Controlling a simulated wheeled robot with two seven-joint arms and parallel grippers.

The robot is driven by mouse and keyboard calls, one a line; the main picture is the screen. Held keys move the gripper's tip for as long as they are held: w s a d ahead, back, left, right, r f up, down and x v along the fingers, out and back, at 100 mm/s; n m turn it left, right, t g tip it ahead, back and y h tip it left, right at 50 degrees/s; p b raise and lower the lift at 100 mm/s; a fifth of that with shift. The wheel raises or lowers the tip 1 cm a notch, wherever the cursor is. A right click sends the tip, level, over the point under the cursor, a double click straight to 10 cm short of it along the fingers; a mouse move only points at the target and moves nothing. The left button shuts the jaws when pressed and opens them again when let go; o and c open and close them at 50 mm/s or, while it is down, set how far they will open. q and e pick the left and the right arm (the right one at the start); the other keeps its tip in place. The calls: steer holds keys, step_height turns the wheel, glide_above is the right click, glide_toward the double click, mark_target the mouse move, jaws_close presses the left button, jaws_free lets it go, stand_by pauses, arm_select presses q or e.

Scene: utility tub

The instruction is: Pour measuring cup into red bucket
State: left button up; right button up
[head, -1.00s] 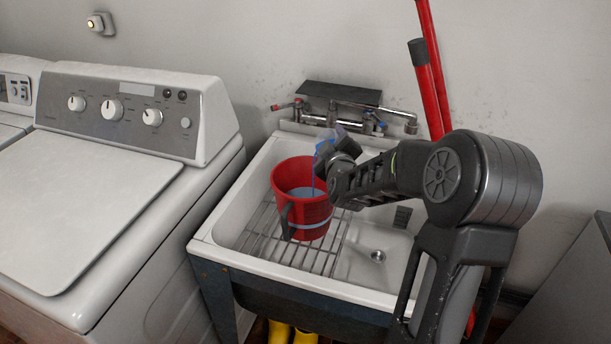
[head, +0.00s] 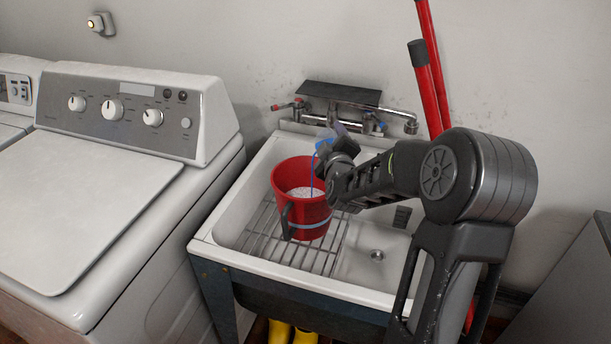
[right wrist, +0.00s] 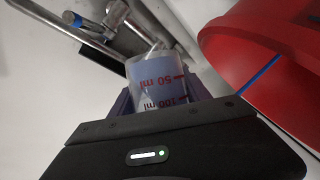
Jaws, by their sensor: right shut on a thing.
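The red bucket (head: 307,208) stands upright on the wire rack in the tub, with a whitish filling inside. My right gripper (head: 328,150) is shut on the clear measuring cup (head: 331,134) and holds it tilted beside and above the bucket's right rim. A thin blue stream runs from the cup down into the bucket. In the right wrist view the measuring cup (right wrist: 158,82) shows red marks on bluish liquid, and the red bucket (right wrist: 275,50) is at the right. The fingertips are mostly hidden in the head view. My left gripper is not in view.
The white utility tub (head: 240,263) has a wire rack (head: 268,245) and a drain at right. A faucet (head: 345,112) stands close behind the cup. A washing machine (head: 90,190) is at left, and red handles (head: 428,85) lean behind my arm.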

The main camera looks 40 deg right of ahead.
mark_target(320, 135)
steer(key=shift+a+r+n+t+h, duration=0.1)
steer(key=shift+r+n+t+h, duration=0.25)
steer(key=shift+n, duration=0.4)
steer(key=shift+a+r+n+t+h, duration=0.15)
steer(key=shift+r+n, duration=0.3)
steer(key=shift+n, duration=0.3)
stand_by(1.2)
steer(key=shift+w+a+f, duration=0.1)
steer(key=shift+a, duration=0.05)
steer(key=shift+w+a+f+n+b, duration=0.1)
steer(key=shift+a+f+n+b, duration=0.2)
steer(key=shift+a+n+b, duration=0.55)
stand_by(0.4)
steer(key=shift+w+a+r+n+t+h+b, duration=0.15)
steer(key=shift+r+n+t+b, duration=0.15)
steer(key=shift+n+b, duration=0.3)
steer(key=shift+s+a+r+n+t+h+b, duration=0.1)
steer(key=shift+r+n+t+h+b, duration=0.1)
steer(key=shift+n+t+b, duration=0.35)
stand_by(0.9)
